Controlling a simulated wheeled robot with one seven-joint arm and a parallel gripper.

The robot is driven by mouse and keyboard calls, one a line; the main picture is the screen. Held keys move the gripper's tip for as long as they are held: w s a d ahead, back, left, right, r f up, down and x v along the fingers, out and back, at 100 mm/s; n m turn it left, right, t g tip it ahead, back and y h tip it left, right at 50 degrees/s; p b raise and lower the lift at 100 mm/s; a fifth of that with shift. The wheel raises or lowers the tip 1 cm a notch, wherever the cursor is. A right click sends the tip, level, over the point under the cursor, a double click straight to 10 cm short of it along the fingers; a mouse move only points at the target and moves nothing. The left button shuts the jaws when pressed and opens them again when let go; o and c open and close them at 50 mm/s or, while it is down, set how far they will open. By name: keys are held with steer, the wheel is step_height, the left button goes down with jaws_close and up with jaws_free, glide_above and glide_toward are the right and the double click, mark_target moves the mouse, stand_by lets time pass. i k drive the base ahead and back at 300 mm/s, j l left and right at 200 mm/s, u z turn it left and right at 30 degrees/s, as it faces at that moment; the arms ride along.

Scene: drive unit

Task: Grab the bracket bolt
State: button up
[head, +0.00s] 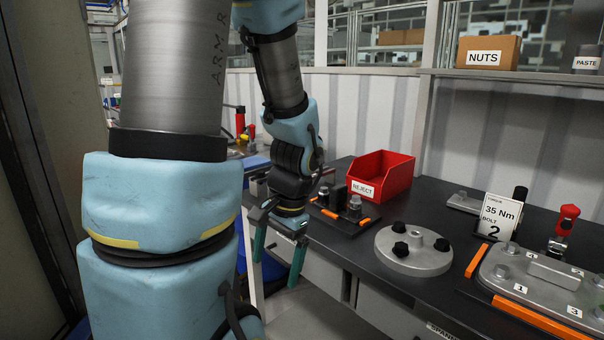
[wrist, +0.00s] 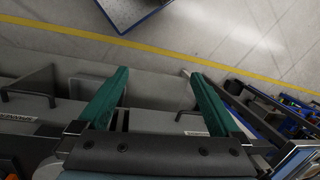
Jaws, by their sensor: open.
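My gripper (head: 275,272) is open and empty, its two green fingers pointing down in front of the bench's left end. In the wrist view my gripper (wrist: 159,73) has its fingers wide apart, over drawer fronts and floor, with no bolt between them. A silver bolt (head: 354,204) stands upright on a small black fixture with orange edges, right of and beyond my gripper. Another bolt-like piece (head: 323,194) stands on its left side. I cannot tell for sure which bolt is the bracket bolt; other bolts (head: 511,248) sit on the grey numbered plate (head: 545,290) at right.
A red REJECT bin (head: 383,178) stands behind the fixture. A round grey flange (head: 412,258) with black knobs lies right of it. A torque sign (head: 497,217) and a red-handled clamp (head: 565,225) stand farther right. The dark bench top (head: 447,286) has a front edge beside my gripper.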

mark_target(356, 200)
steer(key=i+j, duration=0.15)
steer(key=j, duration=0.15)
steer(key=i+j, duration=0.15)
steer(key=i+j+z, duration=0.15)
steer(key=j+z, duration=0.15)
steer(key=i+j+z, duration=0.1)
steer(key=j+z, duration=0.15)
steer(key=j, duration=0.3)
steer(key=j+z, duration=0.45)
steer(key=z, duration=0.2)
steer(key=i+j, duration=0.4)
steer(key=i, duration=0.05)
